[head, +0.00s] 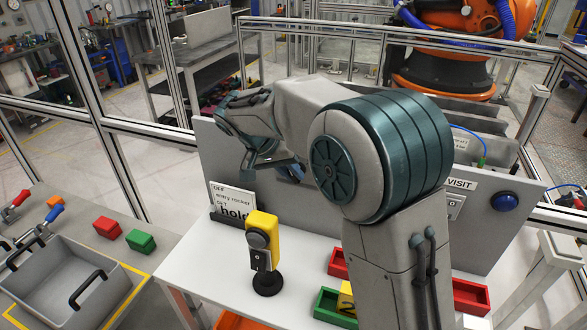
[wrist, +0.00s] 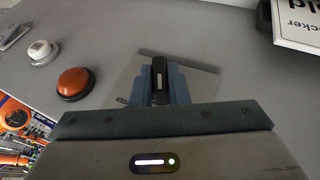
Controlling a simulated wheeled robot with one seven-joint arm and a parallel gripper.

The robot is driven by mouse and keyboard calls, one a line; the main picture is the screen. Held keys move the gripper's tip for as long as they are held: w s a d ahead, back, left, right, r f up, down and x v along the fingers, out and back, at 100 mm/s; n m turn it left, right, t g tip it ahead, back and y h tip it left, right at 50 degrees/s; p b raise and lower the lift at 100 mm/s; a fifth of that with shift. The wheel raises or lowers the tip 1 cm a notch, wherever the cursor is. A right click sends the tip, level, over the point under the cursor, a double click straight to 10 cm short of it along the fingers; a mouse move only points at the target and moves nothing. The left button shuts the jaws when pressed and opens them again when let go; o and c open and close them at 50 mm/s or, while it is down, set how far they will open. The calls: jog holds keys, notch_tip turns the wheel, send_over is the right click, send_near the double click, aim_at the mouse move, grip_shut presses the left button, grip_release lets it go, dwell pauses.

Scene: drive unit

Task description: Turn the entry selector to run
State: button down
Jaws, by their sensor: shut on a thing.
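The entry selector is a small black knob (wrist: 160,74) on a light square plate (wrist: 203,82) on the grey panel (wrist: 215,45). In the wrist view my gripper (wrist: 159,84) has its blue-grey fingers closed on both sides of the knob, whose long side points up the picture. The plate's lettering is mostly covered; only "NTER" shows at its left edge, and no run mark can be read. In the head view my gripper (head: 291,170) is against the grey panel (head: 325,195), and my arm hides the selector.
An orange button (wrist: 73,82) and a white button (wrist: 41,50) are left of the selector. A sign (head: 233,201) reading "hold" stands by the panel. A yellow block on a black stand (head: 263,240) and red trays (head: 470,296) are on the white bench. A blue button (head: 505,201) is right.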

jog(key=h, duration=0.1)
jog(key=h+p, duration=0.1)
jog(key=h, duration=0.1)
jog(key=n+g+h, duration=0.1)
jog(key=shift+a+f, duration=0.2)
jog(key=shift+a, duration=0.05)
jog(key=shift+h, duration=0.3)
jog(key=c, duration=1.4)
grip_release()
jog(key=b+v, duration=0.1)
jog(key=v, duration=1.2)
jog(key=shift+a+r, duration=0.15)
jog(key=shift+a, duration=0.25)
jog(key=shift+w, duration=0.15)
